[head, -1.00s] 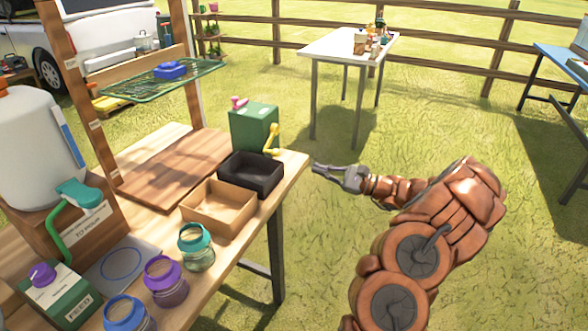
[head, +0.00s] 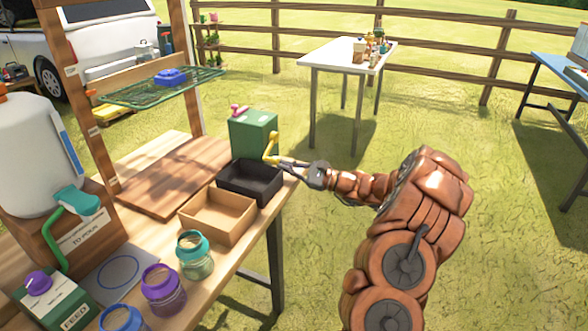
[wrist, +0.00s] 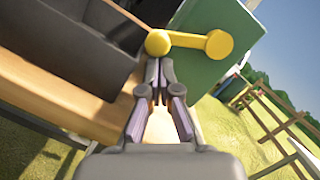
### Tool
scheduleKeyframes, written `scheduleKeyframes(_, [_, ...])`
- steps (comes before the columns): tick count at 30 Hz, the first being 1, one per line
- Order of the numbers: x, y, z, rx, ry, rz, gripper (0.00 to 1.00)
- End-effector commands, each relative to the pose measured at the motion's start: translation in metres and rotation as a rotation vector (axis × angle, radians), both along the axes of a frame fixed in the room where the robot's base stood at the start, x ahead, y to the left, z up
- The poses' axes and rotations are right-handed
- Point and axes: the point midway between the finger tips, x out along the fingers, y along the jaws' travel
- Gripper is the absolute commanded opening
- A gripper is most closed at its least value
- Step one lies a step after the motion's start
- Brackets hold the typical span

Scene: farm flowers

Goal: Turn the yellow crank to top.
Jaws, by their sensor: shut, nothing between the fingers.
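The yellow crank (head: 271,148) sits on the side of a green box (head: 247,132) at the far right end of the wooden bench. In the wrist view the crank (wrist: 190,44) shows a round knob at left and a hub end at right against the green face. My gripper (head: 283,162) is at the crank's lower end, its fingertips close together. In the wrist view my fingertips (wrist: 155,66) point at the knob from just below it. Nothing shows between the fingers. I cannot tell whether they touch the knob.
A black tray (head: 249,190) stands left of my gripper, with a tan tray (head: 218,231) nearer. Several jars line the bench's front edge. A pink knob (head: 238,111) tops the green box. Open grass lies right of the bench.

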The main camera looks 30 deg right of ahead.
Motion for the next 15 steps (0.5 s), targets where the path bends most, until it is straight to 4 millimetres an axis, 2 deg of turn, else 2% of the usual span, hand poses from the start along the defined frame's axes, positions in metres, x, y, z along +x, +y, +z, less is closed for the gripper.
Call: scheduleKeyframes(15, [-0.0002, 0.0019, 0.0044, 0.025, 0.016, -0.001, 0.0])
